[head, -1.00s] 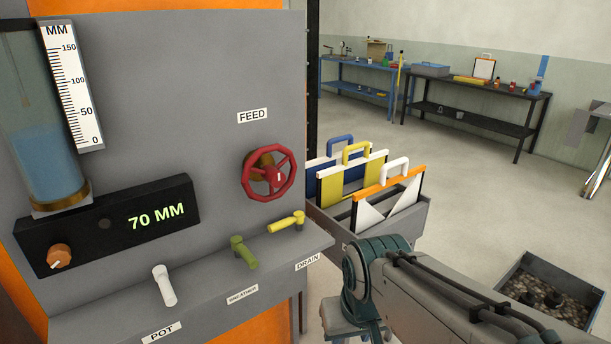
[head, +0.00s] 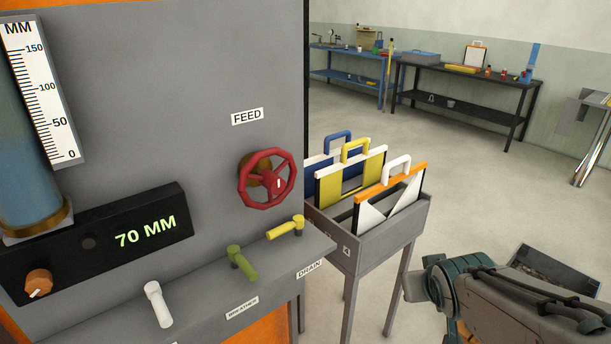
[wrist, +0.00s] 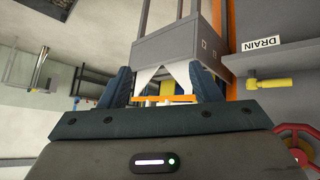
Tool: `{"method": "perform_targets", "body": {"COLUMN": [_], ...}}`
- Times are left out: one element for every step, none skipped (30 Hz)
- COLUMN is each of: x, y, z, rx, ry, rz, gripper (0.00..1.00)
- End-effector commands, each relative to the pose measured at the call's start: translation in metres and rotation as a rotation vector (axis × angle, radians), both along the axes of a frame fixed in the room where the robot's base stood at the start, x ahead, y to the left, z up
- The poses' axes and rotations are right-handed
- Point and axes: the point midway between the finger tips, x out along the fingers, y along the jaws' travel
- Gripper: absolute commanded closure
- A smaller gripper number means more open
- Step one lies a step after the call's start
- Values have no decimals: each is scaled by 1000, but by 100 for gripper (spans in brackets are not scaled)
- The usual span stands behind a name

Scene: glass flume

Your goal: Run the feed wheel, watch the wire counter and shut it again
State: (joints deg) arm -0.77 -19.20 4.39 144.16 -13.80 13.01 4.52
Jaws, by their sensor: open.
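The red feed wheel (head: 267,179) is on the grey panel under the FEED label (head: 247,117). It also shows at the lower right of the wrist view (wrist: 297,148). The counter display (head: 145,231) reads 70 MM in green. A level tube (head: 32,178) with blue liquid stands at the left beside a MM scale (head: 42,90). My gripper (wrist: 160,90) shows in the wrist view, its two dark fingers apart with nothing held between them. It is away from the wheel. In the head view only my arm shows at the lower right, and the gripper is out of frame.
Below the wheel are a yellow DRAIN handle (head: 285,228), a green BREATHER handle (head: 242,262) and a white handle (head: 158,304). An orange knob (head: 38,283) is at the left. A grey rack (head: 385,240) of framed plates stands right of the panel. Open floor lies beyond.

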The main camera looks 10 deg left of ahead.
Motion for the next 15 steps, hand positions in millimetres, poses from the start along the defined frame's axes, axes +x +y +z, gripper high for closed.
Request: {"method": "perform_targets", "body": {"x": [14,22,32,38,44,51,55,58,61,63,63,63,62,60,57], "y": [10,17,27,35,44,56,66,76,90,101,111,125,135,144,156], "z": [5,9,13,17,21,26,30,34,39,43,47,52,56,60,65], "rx": [-4,-4,0,5,12,24,35,50,72,91,110,141,165,189,222], "ry": [-59,-101,-156,-197,-236,-287,-325,-362,-410,-445,-478,-521,-550,-578,-612], "rz": [49,81,125,158,195,245,283,320,373,412,453,503,540,575,618], "gripper": [43,43,43,43,43,43,43,43,43,43,43,43,43,43,43]}}
